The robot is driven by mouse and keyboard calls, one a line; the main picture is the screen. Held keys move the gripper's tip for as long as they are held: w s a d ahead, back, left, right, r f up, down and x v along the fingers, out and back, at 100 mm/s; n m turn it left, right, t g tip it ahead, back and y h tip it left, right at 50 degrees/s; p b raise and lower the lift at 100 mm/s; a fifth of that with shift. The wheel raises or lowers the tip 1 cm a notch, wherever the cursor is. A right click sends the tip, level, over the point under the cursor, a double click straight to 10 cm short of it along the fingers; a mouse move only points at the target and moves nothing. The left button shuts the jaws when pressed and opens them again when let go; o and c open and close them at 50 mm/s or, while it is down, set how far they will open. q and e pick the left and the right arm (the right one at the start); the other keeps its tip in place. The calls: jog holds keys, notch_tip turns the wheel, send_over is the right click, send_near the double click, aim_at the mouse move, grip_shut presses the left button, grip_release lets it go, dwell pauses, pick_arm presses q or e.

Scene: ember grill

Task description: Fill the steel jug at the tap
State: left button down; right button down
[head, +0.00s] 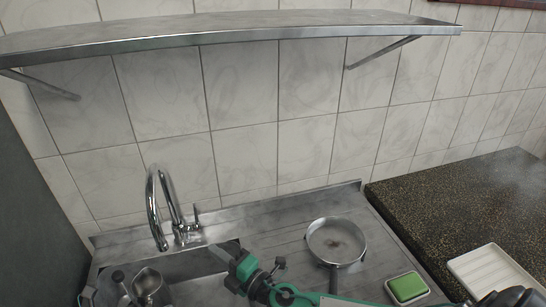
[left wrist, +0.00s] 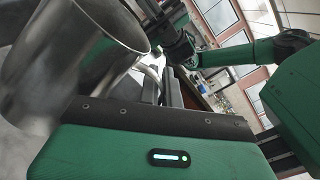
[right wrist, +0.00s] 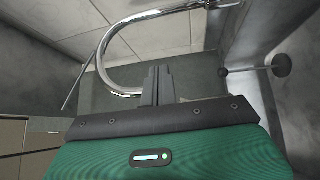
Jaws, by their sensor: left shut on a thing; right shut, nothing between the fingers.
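The chrome tap (head: 153,205) stands at the back of the sink, with a curved spout and a small upright lever (head: 196,215). No water shows at its spout. The steel jug (head: 150,284) is at the sink in the lower left of the head view, below and nearer than the spout end. My left gripper (head: 122,285) is shut on the jug; its steel body (left wrist: 70,65) fills the upper left of the left wrist view. My right gripper (head: 240,263) is shut and empty, right of the tap. In the right wrist view its fingers (right wrist: 157,85) appear beside the spout (right wrist: 118,45).
A steel pan (head: 337,240) sits on the drainboard, with a green sponge (head: 407,287) to its right. A white ribbed tray (head: 492,275) lies on the dark speckled counter (head: 450,205). A steel shelf (head: 230,28) spans the wall above.

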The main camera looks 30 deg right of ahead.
jog(key=s+d+f+n+g+y, duration=0.25)
jog(key=s+n+g+y, duration=0.2)
jog(key=s+g, duration=0.8)
jog(key=s+d+f+g+h, duration=0.1)
jog(key=s+d+f, duration=0.55)
jog(key=s, duration=0.55)
jog(key=s+d+f+g+h, duration=0.2)
jog(key=s+d+f, duration=0.45)
jog(key=s, duration=0.45)
jog(key=s+d+f+g+h, duration=0.1)
jog(key=s+d+f, duration=0.6)
jog(key=s, duration=0.5)
jog(key=w+d+f+m+t+h, duration=0.2)
jog(key=w+d+f+m+h, duration=0.2)
jog(key=w+f+m, duration=0.7)
jog(key=w+d+f+m+t+h, duration=0.25)
jog(key=w+f, duration=0.25)
jog(key=f, duration=1.1)
pick_arm(q)
jog(key=shift+r, duration=3)
pick_arm(e)
jog(key=s+a+f+m+g+h, duration=0.2)
jog(key=s+a+f+m+g, duration=0.2)
jog(key=s+a+f+m, duration=0.7)
jog(key=shift+s+a+f, duration=1.3)
jog(key=shift+a+f, duration=0.15)
jog(key=shift+a, duration=0.1)
